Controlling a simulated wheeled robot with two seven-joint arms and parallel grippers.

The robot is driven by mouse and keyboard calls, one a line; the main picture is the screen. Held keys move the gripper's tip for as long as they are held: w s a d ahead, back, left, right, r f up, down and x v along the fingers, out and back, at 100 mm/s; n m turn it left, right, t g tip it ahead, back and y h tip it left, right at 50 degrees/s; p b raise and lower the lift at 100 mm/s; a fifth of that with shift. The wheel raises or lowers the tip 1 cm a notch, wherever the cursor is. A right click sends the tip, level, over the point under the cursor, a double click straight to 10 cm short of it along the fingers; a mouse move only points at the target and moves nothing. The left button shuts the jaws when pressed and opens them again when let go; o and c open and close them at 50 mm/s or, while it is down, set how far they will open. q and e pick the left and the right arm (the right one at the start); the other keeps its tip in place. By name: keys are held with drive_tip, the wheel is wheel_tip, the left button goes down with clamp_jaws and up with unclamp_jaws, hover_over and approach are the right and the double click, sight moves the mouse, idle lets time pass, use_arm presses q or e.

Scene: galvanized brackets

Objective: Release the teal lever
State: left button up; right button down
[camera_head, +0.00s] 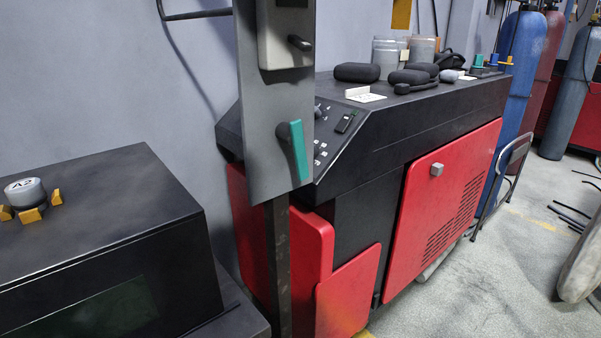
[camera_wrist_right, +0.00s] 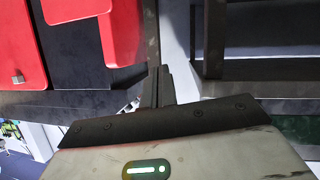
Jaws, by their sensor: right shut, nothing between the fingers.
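The teal lever (camera_head: 298,152) is on the lower part of a tall grey metal panel (camera_head: 262,165) in the head view. Its long teal grip lies almost upright, tilted slightly, beside a grey pivot part. Neither gripper shows in the head view, and nothing touches the lever there. In the right wrist view my right gripper (camera_wrist_right: 163,84) is shut with nothing between its dark fingers. The lever cannot be seen in that view. My left gripper is in neither view.
A grey box with a dark handle (camera_head: 300,43) is higher on the panel, which stands on a dark post (camera_head: 279,260). Behind is a red and black machine (camera_head: 440,190). A black cabinet (camera_head: 100,220) with a grey knob (camera_head: 25,191) stands left.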

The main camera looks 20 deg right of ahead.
drive_tip(key=w+d+r+n+t+y, duration=0.1)
drive_tip(key=w+r+n+t, duration=0.15)
drive_tip(key=r, duration=0.45)
drive_tip(key=w+d+r+n+t+y, duration=0.2)
drive_tip(key=w+r+n, duration=0.2)
drive_tip(key=r, duration=0.4)
drive_tip(key=n+g+y, duration=0.1)
drive_tip(key=n+y, duration=0.5)
drive_tip(key=n, duration=0.4)
approach(302, 174)
drive_tip(key=s+a+f, duration=0.1)
drive_tip(key=s+a, duration=0.4)
use_arm(q)
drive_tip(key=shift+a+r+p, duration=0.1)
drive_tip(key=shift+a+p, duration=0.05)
drive_tip(key=shift+p, duration=0.3)
use_arm(e)
drive_tip(key=r+n+g, duration=0.1)
drive_tip(key=n, duration=0.1)
drive_tip(key=w+d+r+n+g, duration=0.1)
drive_tip(key=n, duration=0.1)
drive_tip(key=r+n+g, duration=0.1)
drive_tip(key=r+n, duration=0.1)
drive_tip(key=n, duration=0.1)
drive_tip(key=shift+w+d, duration=0.2)
drive_tip(key=shift+w, duration=0.2)
